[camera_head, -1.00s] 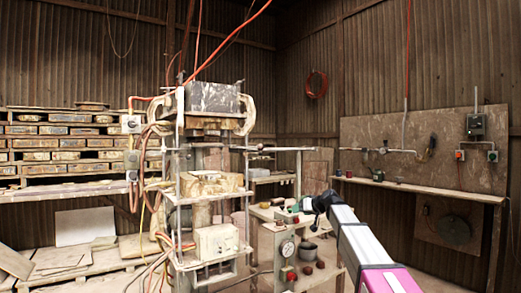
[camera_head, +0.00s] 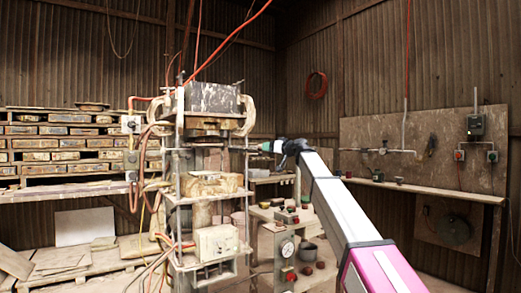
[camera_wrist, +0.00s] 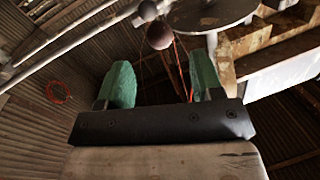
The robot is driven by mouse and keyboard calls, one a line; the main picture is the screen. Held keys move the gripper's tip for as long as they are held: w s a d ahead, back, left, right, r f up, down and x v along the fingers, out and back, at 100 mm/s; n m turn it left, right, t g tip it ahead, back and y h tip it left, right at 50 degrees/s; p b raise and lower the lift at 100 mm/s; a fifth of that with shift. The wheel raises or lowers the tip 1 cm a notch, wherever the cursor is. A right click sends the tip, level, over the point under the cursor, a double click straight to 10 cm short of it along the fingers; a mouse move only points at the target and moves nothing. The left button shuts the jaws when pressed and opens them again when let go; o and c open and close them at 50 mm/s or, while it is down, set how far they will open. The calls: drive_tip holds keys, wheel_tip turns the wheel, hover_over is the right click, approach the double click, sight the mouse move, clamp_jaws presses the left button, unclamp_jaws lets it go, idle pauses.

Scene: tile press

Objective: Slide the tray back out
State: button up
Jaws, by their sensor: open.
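The press (camera_head: 212,97) stands left of centre in the head view. A dusty block (camera_head: 210,186) sits on its middle shelf, and I cannot tell which part is the tray. My gripper (camera_head: 266,146), with green fingers, is right of the press at the height of a horizontal bar. It is open; in the wrist view its fingers (camera_wrist: 156,88) are apart with nothing visibly held. A dark round knob (camera_wrist: 160,35) shows beyond the gap between them, with a smaller ball (camera_wrist: 148,10) behind. Whether the fingers touch the knob is not clear.
A control stand with a gauge (camera_head: 287,247) and several cups stands below my arm. Hoses and cables hang at the press's left. A workbench (camera_head: 425,190) runs along the right wall.

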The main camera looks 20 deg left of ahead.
drive_tip(key=x, duration=0.7)
drive_tip(key=shift+w, duration=0.1)
clamp_jaws()
